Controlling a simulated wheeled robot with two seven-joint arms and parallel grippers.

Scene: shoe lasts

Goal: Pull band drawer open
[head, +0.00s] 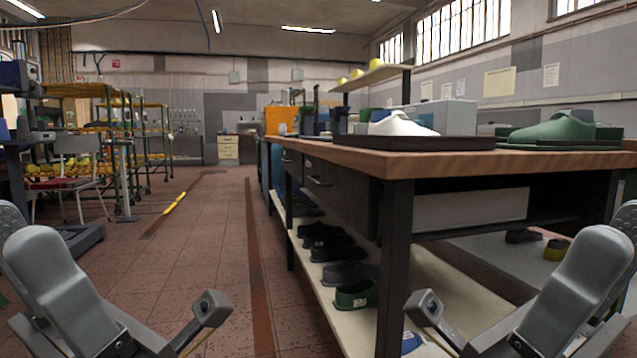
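A workbench with a wooden top (450,160) stands at right of centre. Its dark left side holds a near drawer front (336,190) with a handle (319,182) and a smaller front with a handle (287,158) farther back. Both look shut. No label shows which one is the band drawer. My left arm's end (212,308) is at the bottom left of centre, over the floor. Neither touches a drawer. I cannot make out finger pairs.
The bench's near corner and dark leg (393,270) stand close ahead. Dark shoes (335,248) sit on its lower shelf (450,290). A white shoe last (400,125) and a green clog (562,127) are on top. The tiled aisle (205,240) left of the bench is clear.

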